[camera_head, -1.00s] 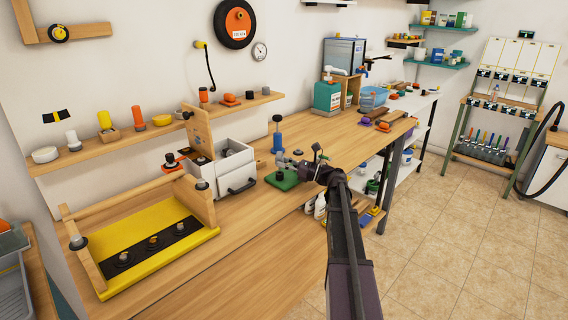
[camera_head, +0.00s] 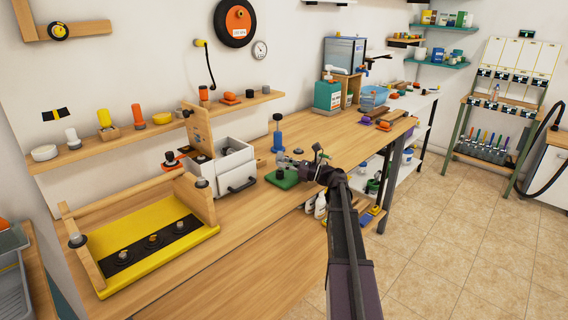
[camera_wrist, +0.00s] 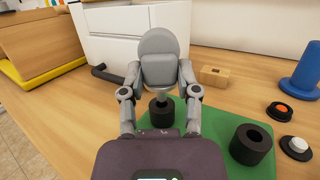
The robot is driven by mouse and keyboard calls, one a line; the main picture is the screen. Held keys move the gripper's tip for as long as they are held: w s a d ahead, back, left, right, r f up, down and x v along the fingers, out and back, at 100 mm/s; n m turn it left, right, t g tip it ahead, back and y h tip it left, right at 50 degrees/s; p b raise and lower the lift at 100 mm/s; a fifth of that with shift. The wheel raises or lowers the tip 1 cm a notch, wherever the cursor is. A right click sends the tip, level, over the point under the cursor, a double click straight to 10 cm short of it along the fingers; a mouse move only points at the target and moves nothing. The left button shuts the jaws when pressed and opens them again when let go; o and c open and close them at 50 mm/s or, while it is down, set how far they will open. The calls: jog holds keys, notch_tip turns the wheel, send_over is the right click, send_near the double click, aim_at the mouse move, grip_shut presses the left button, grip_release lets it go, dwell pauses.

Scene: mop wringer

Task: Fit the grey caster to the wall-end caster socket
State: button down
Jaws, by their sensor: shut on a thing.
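The grey caster (camera_wrist: 158,43) has a rounded top and stands between my fingers in the wrist view. My gripper (camera_wrist: 160,78) is shut on it from both sides. Below it is a black ring-shaped holder (camera_wrist: 160,113) on a green mat (camera_wrist: 215,135); I cannot tell whether the caster's lower end is still in it. A yellow-based wooden frame (camera_head: 190,240) at left carries a black strip with round dark fittings (camera_head: 122,257); I cannot tell which is the wall-end socket.
A second black ring (camera_wrist: 251,145) is on the mat. A blue post (camera_wrist: 303,72), an orange-topped button (camera_wrist: 281,110) and a white-topped button (camera_wrist: 296,146) stand at right. A white drawer unit (camera_head: 235,173) lies between the mat and the frame. The bench front is clear.

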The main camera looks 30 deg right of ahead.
jog(key=shift+f+b, duration=0.4)
jog(key=shift+f, duration=0.1)
jog(key=shift+c, duration=1.3)
grip_release()
jog(key=shift+a, duration=0.1)
jog(key=shift+s, duration=0.1)
jog(key=shift+s, duration=0.1)
jog(key=r+v, duration=0.3)
jog(key=v, duration=0.9)
jog(key=shift+s+d, duration=0.25)
jog(key=shift+d, duration=0.4)
jog(key=shift+f, duration=0.1)
